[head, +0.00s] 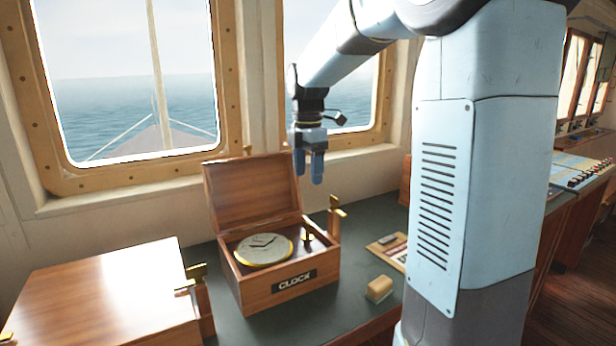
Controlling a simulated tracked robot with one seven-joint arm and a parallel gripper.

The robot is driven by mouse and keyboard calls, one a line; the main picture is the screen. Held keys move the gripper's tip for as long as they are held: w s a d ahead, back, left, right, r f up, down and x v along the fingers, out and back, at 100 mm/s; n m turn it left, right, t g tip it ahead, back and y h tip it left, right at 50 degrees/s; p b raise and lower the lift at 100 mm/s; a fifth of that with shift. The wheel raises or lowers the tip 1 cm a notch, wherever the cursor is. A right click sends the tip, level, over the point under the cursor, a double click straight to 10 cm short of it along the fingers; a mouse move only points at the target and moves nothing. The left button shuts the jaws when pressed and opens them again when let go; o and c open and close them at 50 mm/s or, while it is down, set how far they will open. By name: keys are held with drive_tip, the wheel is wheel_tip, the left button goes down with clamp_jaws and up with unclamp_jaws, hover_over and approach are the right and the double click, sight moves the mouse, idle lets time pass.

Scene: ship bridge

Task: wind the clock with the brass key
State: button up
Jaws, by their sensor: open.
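The clock (264,250) is a round pale dial with a brass rim, lying face up in an open wooden box (262,293) with a "CLOCK" label on its front. A small upright brass piece (308,237) stands inside the box, right of the dial; it looks like the key, but it is too small to be sure. Another brass fitting (336,212) stands at the box's right side. My gripper (309,180) points down, empty and apart from everything, above the right part of the box. Its two fingers show a narrow gap.
The box's raised lid (250,190) stands at the back, close left of my gripper. A larger closed wooden box (105,300) with brass fittings is at left. A tan block (379,289) and a flat card (390,250) lie on the dark green counter (240,328).

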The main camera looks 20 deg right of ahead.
sight(307, 223)
idle(0.5)
wheel_tip(307, 223, down, 14)
drive_tip(key=m, duration=3.5)
drive_tip(key=shift+r+m, duration=0.1)
drive_tip(key=shift+m, duration=0.2)
drive_tip(key=shift+c, duration=0.4)
